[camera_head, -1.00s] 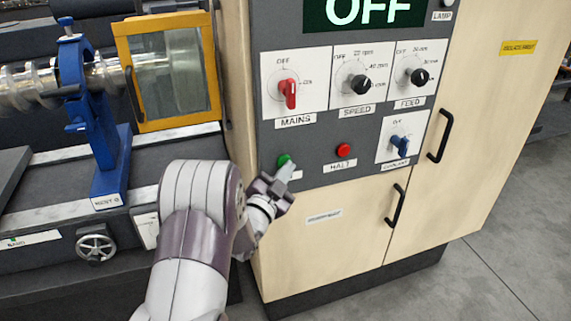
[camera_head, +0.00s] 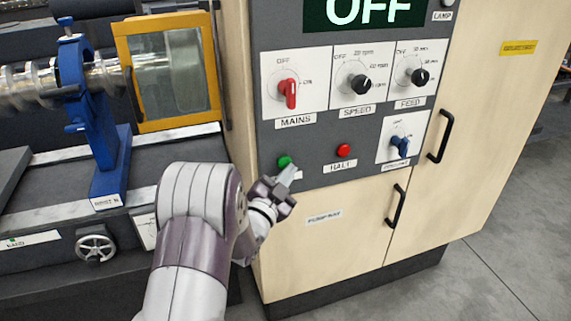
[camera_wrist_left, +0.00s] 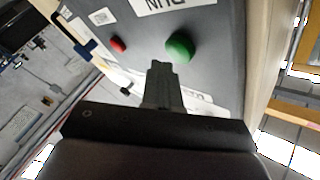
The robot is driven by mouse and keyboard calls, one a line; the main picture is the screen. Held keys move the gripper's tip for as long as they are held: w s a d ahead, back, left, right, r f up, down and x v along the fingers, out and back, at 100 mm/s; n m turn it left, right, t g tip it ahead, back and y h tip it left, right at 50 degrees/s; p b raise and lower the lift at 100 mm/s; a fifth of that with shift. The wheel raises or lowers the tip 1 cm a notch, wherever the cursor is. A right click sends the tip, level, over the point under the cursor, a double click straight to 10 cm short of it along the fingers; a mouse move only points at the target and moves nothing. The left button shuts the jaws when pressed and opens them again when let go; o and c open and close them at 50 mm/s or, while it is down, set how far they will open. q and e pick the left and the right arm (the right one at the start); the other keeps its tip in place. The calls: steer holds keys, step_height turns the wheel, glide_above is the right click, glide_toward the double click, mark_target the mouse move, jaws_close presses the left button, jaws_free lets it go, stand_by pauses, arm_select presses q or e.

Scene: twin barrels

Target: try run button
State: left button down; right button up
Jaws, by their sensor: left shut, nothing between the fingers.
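The green button (camera_head: 284,161) is at the lower left of the grey control panel. It also shows in the left wrist view (camera_wrist_left: 180,47), near an upside-down RUN label (camera_wrist_left: 168,4). My left gripper (camera_head: 291,172) is shut and empty, its tips just below and right of the button in the head view. In the wrist view the closed fingers (camera_wrist_left: 160,72) end beside the button, with a small gap in the picture. I cannot tell the true distance. The red HALT button (camera_head: 343,150) is to the right. My right gripper is not in view.
The panel carries a red MAINS knob (camera_head: 288,92), a SPEED knob (camera_head: 361,85), a FEED knob (camera_head: 419,76) and a blue coolant switch (camera_head: 400,146). The display (camera_head: 365,12) reads OFF. A yellow-framed guard (camera_head: 168,70) and blue rest (camera_head: 100,120) stand left.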

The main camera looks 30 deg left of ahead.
arm_select(q)
steer(key=shift+s+d, duration=0.1)
steer(key=s+d, duration=0.3)
steer(key=shift+s+d, duration=0.15)
steer(key=shift+d, duration=0.25)
stand_by(0.9)
